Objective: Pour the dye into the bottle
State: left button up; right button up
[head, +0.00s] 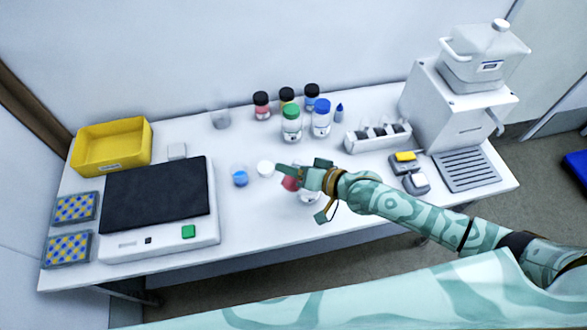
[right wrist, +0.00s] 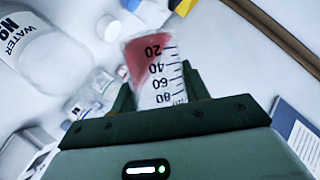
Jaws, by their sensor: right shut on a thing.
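My right gripper (head: 303,179) is shut on a small clear graduated beaker with red dye, and holds it above the middle of the table. The beaker also shows in the right wrist view (right wrist: 158,72), between the fingers, with the red dye gathered toward one side near its mouth, so it looks tilted. In the head view the red dye (head: 290,184) shows just left of the fingers. A clear vessel, perhaps the bottle (head: 308,197), is partly hidden under the gripper; I cannot tell whether dye enters it. My left gripper is not in view.
A beaker of blue dye (head: 239,176) and a white cap (head: 265,168) stand left of the gripper. Several capped bottles, including a green-capped one (head: 291,125), stand behind. A black-topped device (head: 157,201) is at left, a bottle rack (head: 377,138) at right.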

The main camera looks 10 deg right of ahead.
dwell(0.3)
jog(key=shift+f+m+b, duration=0.15)
jog(key=shift+m+b, duration=0.35)
jog(key=shift+b, duration=0.25)
jog(key=shift+y+b, duration=0.4)
jog(key=shift+b, duration=0.3)
jog(key=shift+m, duration=0.4)
